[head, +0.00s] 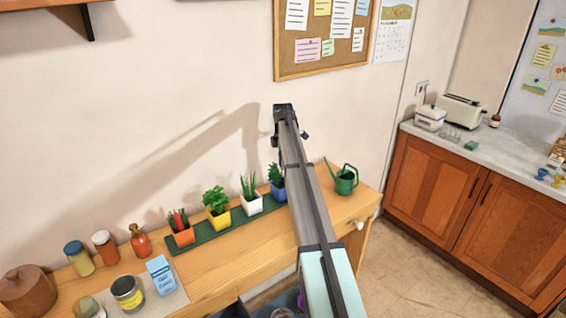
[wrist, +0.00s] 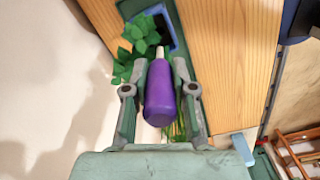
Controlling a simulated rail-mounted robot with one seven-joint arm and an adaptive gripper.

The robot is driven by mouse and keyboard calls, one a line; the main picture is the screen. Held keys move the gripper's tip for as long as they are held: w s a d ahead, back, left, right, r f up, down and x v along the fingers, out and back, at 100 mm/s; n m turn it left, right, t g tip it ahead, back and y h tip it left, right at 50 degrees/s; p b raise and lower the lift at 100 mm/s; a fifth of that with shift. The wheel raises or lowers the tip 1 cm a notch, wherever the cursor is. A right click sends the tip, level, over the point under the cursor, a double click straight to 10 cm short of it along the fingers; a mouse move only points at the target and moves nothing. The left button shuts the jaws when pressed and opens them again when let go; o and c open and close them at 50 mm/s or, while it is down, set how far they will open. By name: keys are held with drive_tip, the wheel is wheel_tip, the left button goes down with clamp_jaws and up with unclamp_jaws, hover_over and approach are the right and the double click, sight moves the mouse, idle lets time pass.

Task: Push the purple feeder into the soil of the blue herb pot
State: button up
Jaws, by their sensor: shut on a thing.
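The purple feeder (wrist: 160,98) is a bottle shape with a pale tip. In the wrist view my gripper (wrist: 160,88) is shut on it, with one finger on each side. The feeder's pale tip points toward the blue herb pot (wrist: 180,38) and its green leaves; I cannot tell whether the tip touches the soil. In the head view the blue herb pot (head: 279,192) stands at the right end of the row of pots, partly hidden by my arm. The feeder and my fingertips are hidden in the head view.
A white pot (head: 251,205), a yellow pot (head: 219,221) and an orange pot (head: 183,237) stand left of the blue one on a green tray (head: 214,244). A green watering can (head: 345,182) stands to the right. Jars and a blue box (head: 160,274) are at the front left.

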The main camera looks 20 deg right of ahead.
drive_tip(key=shift+f+b, duration=0.9)
drive_tip(key=shift+f, duration=1.85)
drive_tip(key=shift+f+b, duration=0.5)
drive_tip(key=shift+f, duration=1.4)
drive_tip(key=o, duration=0.9)
drive_tip(key=shift+o, duration=0.2)
wheel_tip(320, 180, up, 12)
